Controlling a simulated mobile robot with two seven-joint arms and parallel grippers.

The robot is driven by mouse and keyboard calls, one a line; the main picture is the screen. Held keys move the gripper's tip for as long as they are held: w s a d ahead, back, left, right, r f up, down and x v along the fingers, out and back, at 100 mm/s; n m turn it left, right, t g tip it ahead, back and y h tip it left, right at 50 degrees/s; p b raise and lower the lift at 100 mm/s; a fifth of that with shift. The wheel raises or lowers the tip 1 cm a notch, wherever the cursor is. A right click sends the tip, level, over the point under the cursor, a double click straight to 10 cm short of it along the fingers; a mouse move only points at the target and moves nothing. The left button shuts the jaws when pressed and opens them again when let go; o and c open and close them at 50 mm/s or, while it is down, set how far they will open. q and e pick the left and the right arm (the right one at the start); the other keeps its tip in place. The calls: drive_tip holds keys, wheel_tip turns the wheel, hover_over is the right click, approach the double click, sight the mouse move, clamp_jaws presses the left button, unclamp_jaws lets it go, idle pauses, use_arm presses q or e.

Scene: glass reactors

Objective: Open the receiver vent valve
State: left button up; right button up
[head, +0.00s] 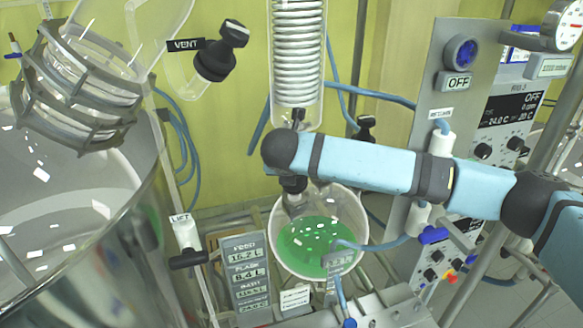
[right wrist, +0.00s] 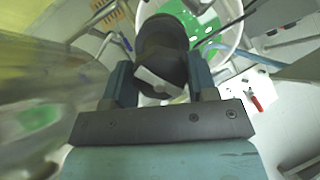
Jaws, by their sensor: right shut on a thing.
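My right arm comes in from the right in the head view and ends in front of the glassware, hiding its own gripper. In the right wrist view my right gripper (right wrist: 160,78) is shut on a dark valve knob (right wrist: 162,45), one finger on each side. A pale mark shows on the knob. The round glass receiver (head: 320,232) with green liquid hangs below the arm in the head view; it also shows beyond the knob in the right wrist view (right wrist: 230,28). Another black valve marked VENT (head: 217,62) stands at the upper left. My left gripper is not seen.
The condenser coil (head: 298,55) rises just behind the arm. A control panel (head: 440,90) with hoses stands at the right. A large glass flask in a cage (head: 80,85) and a metal bath (head: 130,215) fill the left. A black LIFT handle (head: 188,258) is at lower left.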

drive_tip(key=n+y, duration=0.1)
drive_tip(key=n, duration=0.3)
drive_tip(key=shift+f+n, duration=0.1)
drive_tip(key=shift+n, duration=0.3)
drive_tip(key=shift+n+g+y, duration=0.3)
drive_tip(key=shift+n, duration=1.3)
drive_tip(key=o, duration=0.9)
drive_tip(key=shift+s, duration=0.1)
